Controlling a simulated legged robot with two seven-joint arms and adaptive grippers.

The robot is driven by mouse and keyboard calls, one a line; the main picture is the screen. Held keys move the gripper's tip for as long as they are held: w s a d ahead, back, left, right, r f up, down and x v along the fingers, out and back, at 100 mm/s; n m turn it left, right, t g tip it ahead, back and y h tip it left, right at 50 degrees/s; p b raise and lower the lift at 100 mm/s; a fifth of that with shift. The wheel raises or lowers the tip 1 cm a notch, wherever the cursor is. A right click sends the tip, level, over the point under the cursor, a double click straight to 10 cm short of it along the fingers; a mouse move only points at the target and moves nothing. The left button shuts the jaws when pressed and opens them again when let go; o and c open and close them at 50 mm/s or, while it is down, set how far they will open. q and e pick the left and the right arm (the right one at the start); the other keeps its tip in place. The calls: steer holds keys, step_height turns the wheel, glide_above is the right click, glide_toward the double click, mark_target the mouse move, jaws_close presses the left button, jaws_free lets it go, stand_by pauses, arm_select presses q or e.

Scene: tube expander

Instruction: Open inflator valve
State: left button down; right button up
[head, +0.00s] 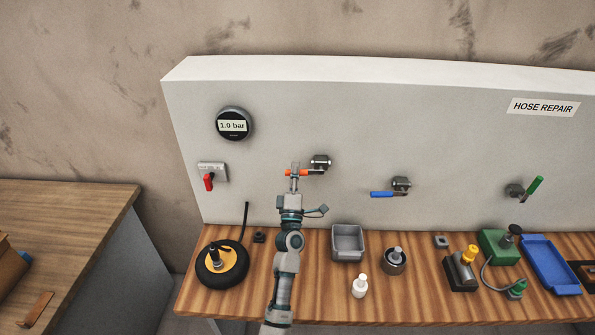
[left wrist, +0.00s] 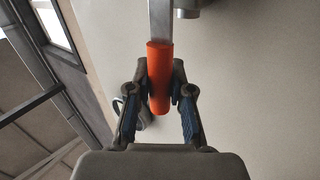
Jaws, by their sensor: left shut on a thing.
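The valve with the orange handle (head: 301,172) is on the white panel, its round metal body (head: 320,162) at the right end of the handle. The handle lies about level, pointing left. My left gripper (head: 295,170) is shut on the orange handle; in the left wrist view the orange grip (left wrist: 159,75) sits between both fingers. A gauge (head: 233,124) at upper left reads 1.0 bar. My right gripper is not in view.
A red switch (head: 209,181) is left of my arm. A blue-handled valve (head: 382,194) and a green-handled valve (head: 534,186) are to the right. On the wooden bench stand a wheel (head: 208,275), a grey bin (head: 348,228), a white bottle (head: 360,286) and a blue tray (head: 549,285).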

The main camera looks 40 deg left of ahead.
arm_select(q)
steer(key=shift+s+a+f+n+g+y, duration=0.15)
steer(key=shift+f+n+g+y, duration=0.15)
steer(key=shift+f+n, duration=0.25)
steer(key=c, duration=1.2)
jaws_free()
steer(key=shift+o, duration=0.8)
steer(key=shift+s+r, duration=0.15)
steer(key=shift+r, duration=0.05)
steer(key=shift+f, duration=0.2)
steer(key=v, duration=1.2)
